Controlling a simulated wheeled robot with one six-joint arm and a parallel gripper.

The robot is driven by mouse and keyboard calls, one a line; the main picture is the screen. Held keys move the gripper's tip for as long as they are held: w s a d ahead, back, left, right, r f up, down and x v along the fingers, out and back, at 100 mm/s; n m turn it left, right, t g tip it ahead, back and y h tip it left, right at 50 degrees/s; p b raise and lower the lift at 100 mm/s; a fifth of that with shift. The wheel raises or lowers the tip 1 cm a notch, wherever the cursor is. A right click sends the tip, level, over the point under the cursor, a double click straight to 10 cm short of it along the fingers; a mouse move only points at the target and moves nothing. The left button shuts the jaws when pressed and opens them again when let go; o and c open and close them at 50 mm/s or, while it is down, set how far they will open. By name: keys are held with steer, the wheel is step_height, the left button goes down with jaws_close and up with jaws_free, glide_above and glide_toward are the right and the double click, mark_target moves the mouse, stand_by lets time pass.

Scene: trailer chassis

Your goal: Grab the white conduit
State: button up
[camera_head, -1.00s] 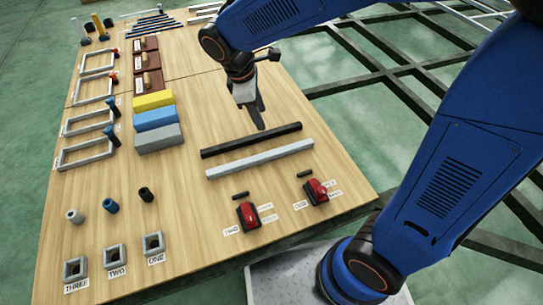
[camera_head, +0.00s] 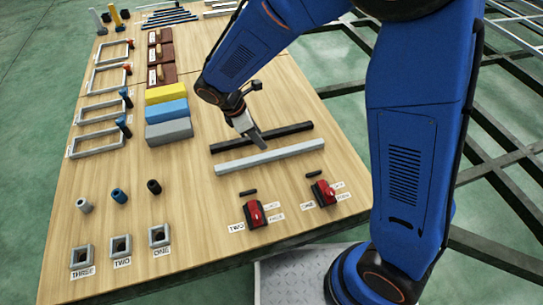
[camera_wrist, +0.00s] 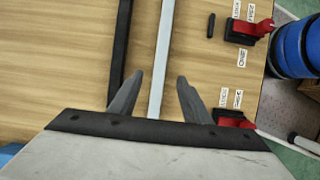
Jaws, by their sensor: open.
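The white conduit (camera_head: 268,157) is a long pale bar lying on the wooden table, in front of and roughly parallel to a black bar (camera_head: 232,143). My gripper (camera_head: 259,142) hangs over the two bars and hides part of the black one. In the wrist view, my gripper (camera_wrist: 160,76) is open and empty. The white conduit (camera_wrist: 164,45) runs between its two fingers in the picture, and the black bar (camera_wrist: 121,45) lies outside the left finger. The conduit's near part is hidden by the gripper body. The height of the fingertips above it is hard to tell.
Two red switches (camera_head: 256,213) (camera_head: 324,193) with labels stand in front of the conduit. Yellow, blue and grey blocks (camera_head: 169,131) are to its left. Square sockets (camera_head: 121,248) and short tubes (camera_head: 119,195) are at the front left. Dark chassis beams (camera_head: 505,132) lie beyond the table.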

mark_target(271, 154)
steer(key=x, duration=1)
steer(key=shift+f, duration=0.35)
jaws_close()
